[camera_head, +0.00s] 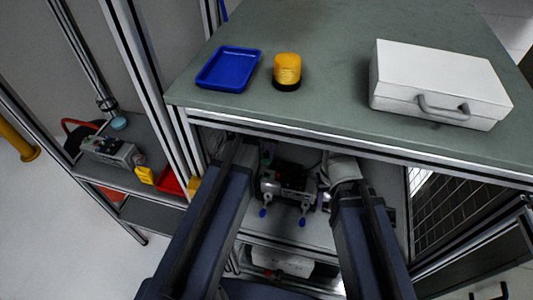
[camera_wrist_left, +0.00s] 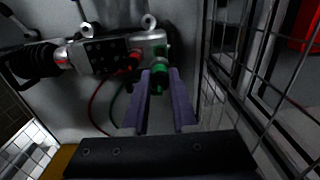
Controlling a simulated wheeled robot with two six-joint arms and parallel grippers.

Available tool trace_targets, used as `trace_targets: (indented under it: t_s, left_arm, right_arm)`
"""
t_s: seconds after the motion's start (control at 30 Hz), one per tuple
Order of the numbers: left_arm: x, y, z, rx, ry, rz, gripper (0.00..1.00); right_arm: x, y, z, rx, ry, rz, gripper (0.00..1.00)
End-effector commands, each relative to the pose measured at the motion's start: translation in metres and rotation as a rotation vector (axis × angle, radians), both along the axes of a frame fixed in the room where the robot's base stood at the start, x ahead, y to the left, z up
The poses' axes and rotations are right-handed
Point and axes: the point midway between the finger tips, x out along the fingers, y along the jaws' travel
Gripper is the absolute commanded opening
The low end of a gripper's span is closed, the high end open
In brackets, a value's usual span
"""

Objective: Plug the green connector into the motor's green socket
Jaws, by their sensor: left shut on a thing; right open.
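In the left wrist view, my left gripper (camera_wrist_left: 160,80) is shut on the green connector (camera_wrist_left: 158,79), held between its fingertips. The connector is right at the right end of the motor (camera_wrist_left: 108,52), by a green part there; I cannot tell whether it is seated. A red plug (camera_wrist_left: 134,60) sits beside it on the motor. In the head view, the motor (camera_head: 288,183) lies on the shelf under the tabletop, between my arms. My left gripper is mostly hidden there by its arm and the table edge. My right gripper (camera_head: 326,182) is open, right of the motor, only partly visible.
The tabletop (camera_head: 330,105) above carries a blue tray (camera_head: 228,69), an orange beacon (camera_head: 287,70) and a white case (camera_head: 438,84). Its front edge overhangs the shelf. Wire mesh (camera_wrist_left: 250,85) stands close right of my left gripper. Red and green cables (camera_wrist_left: 98,108) hang by the motor.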

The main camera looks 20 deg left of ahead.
Motion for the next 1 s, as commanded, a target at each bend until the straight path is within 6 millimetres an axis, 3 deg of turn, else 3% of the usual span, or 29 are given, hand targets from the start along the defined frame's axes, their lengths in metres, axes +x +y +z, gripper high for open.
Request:
trace_targets:
  t_s: [0.03, 0.5, 1.0]
  left_arm:
    - [0.0, 0.0, -0.01, 0.0, 0.0, 0.0, 0.0]
    - [0.0, 0.0, -0.053, 0.0, 0.0, 0.0, 0.0]
    - [0.0, 0.0, -0.058, 0.0, 0.0, 0.0, 0.0]
  right_arm:
    - [0.0, 0.0, -0.01, 0.0, 0.0, 0.0, 0.5]
    - [0.0, 0.0, -0.053, 0.0, 0.0, 0.0, 0.5]
    - [0.0, 0.0, -0.058, 0.0, 0.0, 0.0, 0.5]
